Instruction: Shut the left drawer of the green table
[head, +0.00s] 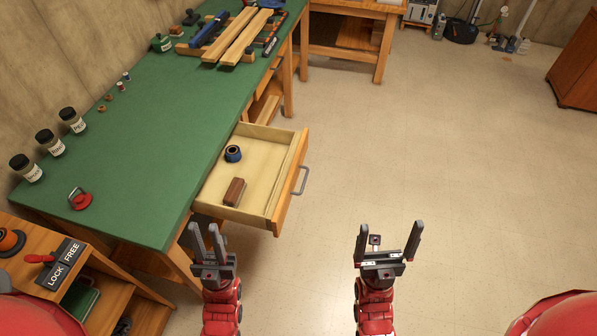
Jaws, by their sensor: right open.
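The green table (140,150) runs along the wall at the left. Its drawer (285,165) is pulled out toward the right, with a grey bar handle (302,180) on its wooden front. Inside the drawer are a blue ring-shaped roll (233,154) and a brown block (235,192). My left gripper (203,228) is below the drawer's near corner in the picture; its fingers stand apart with nothing between them. My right gripper (389,235) is open and empty, to the right of and below the drawer handle, over the floor.
A wooden shelf unit with a LOCK/FREE sign (64,263) is at lower left. The floor (440,150) right of the drawer is clear.

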